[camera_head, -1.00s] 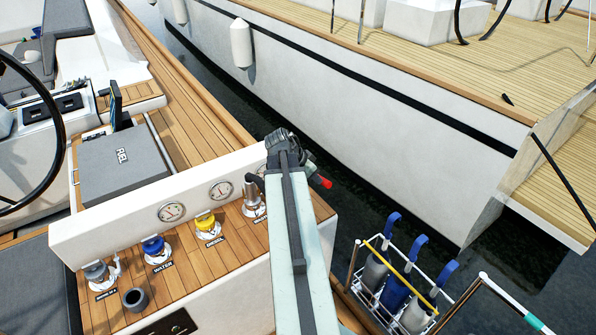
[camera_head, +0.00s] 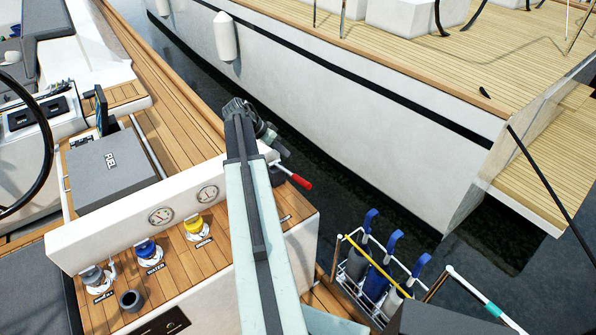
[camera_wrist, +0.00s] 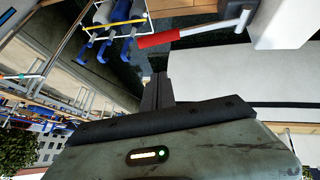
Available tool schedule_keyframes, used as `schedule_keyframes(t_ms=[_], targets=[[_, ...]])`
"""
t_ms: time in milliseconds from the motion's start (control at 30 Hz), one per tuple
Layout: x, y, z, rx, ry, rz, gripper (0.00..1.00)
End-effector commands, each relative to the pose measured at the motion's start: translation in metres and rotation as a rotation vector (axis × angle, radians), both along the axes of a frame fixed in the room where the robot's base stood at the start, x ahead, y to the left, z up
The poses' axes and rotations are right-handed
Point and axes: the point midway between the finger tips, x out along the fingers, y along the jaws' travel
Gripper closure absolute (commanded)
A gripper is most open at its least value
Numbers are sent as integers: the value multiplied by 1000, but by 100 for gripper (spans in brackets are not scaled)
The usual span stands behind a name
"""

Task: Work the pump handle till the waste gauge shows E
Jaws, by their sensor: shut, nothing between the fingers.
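The pump handle is a metal lever with a red grip (camera_head: 301,181), sticking out past the right end of the white console, beside my arm. In the wrist view its red grip (camera_wrist: 158,40) lies above and beyond the fingertips, with clear space between. My gripper (camera_wrist: 157,92) is shut and empty; in the head view my arm's dark end (camera_head: 240,112) stands left of and above the handle. Two round gauges, left (camera_head: 161,215) and right (camera_head: 207,195), sit on the console face. Their needles and letters are too small to read, and I cannot tell which is for waste.
A blue cap (camera_head: 148,250) and yellow cap (camera_head: 194,228) stand on the teak deck, with a grey cup (camera_head: 131,300) nearby. My arm hides part of the console. A white boat (camera_head: 340,110) lies across the water.

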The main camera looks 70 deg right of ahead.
Motion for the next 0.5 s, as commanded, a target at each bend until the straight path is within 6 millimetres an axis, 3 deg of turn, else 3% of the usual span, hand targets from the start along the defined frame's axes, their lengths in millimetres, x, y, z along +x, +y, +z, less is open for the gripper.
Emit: schedule_keyframes(t_ms=[267,500], targets=[[-12,-9,-24,0,0,-4,100],[-34,-27,-67,0,0,-5,100]])
